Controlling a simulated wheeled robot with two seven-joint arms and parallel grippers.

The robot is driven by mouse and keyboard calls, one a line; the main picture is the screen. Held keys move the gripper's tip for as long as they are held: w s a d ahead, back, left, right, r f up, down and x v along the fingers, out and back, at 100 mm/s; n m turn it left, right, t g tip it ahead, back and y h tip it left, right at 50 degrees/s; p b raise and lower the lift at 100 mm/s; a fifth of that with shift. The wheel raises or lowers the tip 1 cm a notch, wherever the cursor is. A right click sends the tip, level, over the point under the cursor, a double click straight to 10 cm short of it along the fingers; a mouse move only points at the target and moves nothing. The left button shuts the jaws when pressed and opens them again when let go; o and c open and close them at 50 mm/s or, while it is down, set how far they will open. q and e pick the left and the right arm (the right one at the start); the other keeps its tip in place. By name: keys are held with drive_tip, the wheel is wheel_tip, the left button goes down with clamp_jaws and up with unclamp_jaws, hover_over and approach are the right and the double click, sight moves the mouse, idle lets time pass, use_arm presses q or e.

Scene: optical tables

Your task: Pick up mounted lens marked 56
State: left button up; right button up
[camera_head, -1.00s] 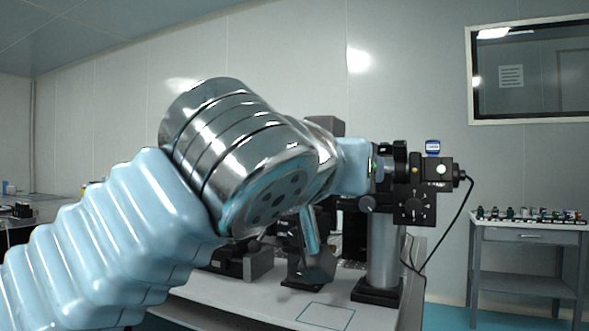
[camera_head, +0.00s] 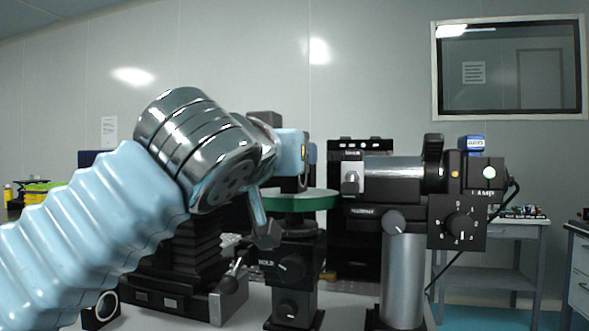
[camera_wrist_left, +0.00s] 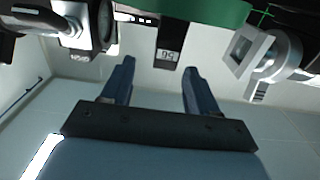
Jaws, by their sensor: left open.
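In the left wrist view a small label reading 56, upside down, is on a dark mount (camera_wrist_left: 172,37) at the top centre. The lens itself cannot be made out. My left gripper (camera_wrist_left: 160,68) is open, its two dark fingers pointing towards the mount. The label shows between the fingertips in the picture, and nothing is held. In the head view my left gripper (camera_head: 293,152) is mostly hidden by its own wrist, and I cannot pick out the marked mount. My right gripper is in neither view.
A green disc (camera_head: 318,197) lies behind my left wrist; it also shows in the wrist view (camera_wrist_left: 205,10). A black and silver optical instrument (camera_head: 405,180) on a thick post stands to the right. A side table (camera_head: 490,232) with small items stands behind it.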

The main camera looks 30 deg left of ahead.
use_arm(q)
drive_tip(key=x, duration=0.2)
drive_tip(key=p+x, duration=0.1)
drive_tip(key=x, duration=0.2)
drive_tip(key=shift+w+a+f, duration=0.15)
drive_tip(key=shift+w+a, duration=0.15)
drive_tip(key=shift+a, duration=0.1)
clamp_jaws()
